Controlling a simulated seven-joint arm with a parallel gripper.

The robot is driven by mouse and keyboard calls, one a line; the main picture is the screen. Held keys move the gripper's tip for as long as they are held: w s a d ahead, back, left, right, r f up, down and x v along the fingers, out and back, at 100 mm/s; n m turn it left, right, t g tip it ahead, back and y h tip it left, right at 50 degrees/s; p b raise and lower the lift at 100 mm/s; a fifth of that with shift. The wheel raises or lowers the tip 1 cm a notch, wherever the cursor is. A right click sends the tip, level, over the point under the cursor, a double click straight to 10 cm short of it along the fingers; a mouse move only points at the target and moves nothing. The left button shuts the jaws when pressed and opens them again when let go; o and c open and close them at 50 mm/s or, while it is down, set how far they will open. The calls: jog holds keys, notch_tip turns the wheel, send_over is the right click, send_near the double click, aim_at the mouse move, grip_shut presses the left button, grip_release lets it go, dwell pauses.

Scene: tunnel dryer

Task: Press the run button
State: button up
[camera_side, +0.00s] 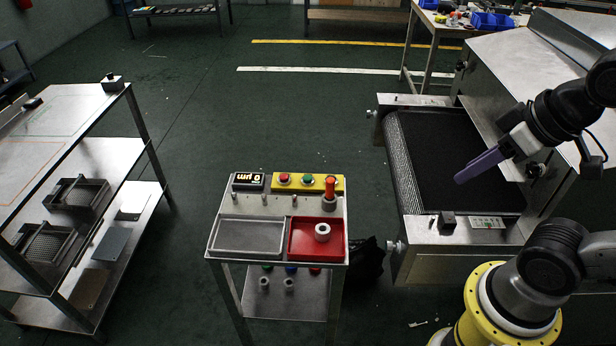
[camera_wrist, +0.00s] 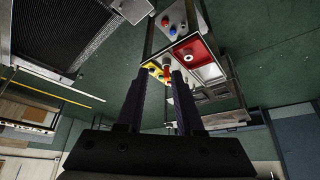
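A small metal stand holds a yellow button panel (camera_side: 305,182) at its back edge. On the panel I see a red button (camera_side: 284,177) and a green button (camera_side: 308,178); no label on them is readable. A taller red post (camera_side: 330,188) stands at the right. My gripper (camera_side: 459,180), with long purple fingers, hangs above the conveyor, well right of the panel and apart from it. In the wrist view my gripper (camera_wrist: 160,74) has its fingers apart with nothing between them. The yellow panel (camera_wrist: 153,68) shows small beyond the tips, partly hidden by the fingers.
The stand top has a grey tray (camera_side: 247,252) and a red tray (camera_side: 303,251) with a white ring (camera_side: 322,232) in it. The dark conveyor belt (camera_side: 450,160) lies below my gripper. A shelf table (camera_side: 60,125) stands far left. Open floor separates them.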

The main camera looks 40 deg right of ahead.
grip_shut()
dwell(1.3)
